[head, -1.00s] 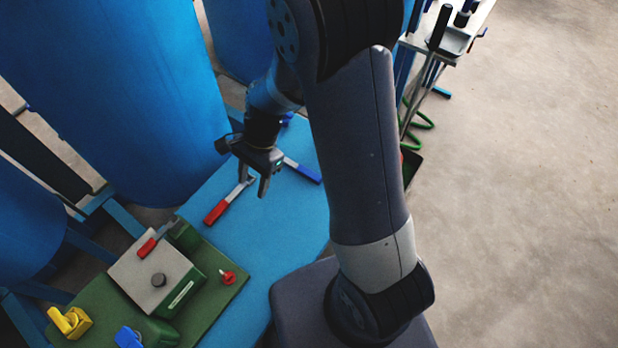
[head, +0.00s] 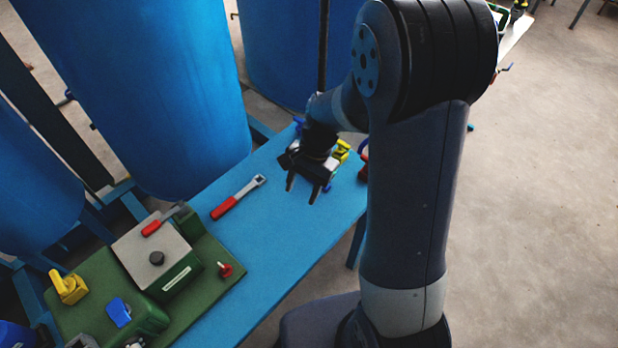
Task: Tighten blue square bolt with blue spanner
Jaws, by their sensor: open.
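My gripper (head: 303,192) is open, its two fingers pointing down over the blue bench with nothing seen between them. The blue spanner is mostly hidden behind the gripper. A small blue end (head: 327,187) shows just right of the fingers and may be its handle. A blue square-looking part (head: 118,312) sits on the green machine at the lower left. I cannot tell whether it is the blue square bolt. Another small blue part (head: 298,122) shows behind the gripper.
A red-handled spanner (head: 238,197) lies on the blue bench (head: 285,265), left of my gripper. A green machine base (head: 215,285) carries a grey block, a yellow handle (head: 69,287) and a red knob (head: 226,270). A yellow part (head: 341,150) is behind the gripper. Blue tanks (head: 165,100) stand behind.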

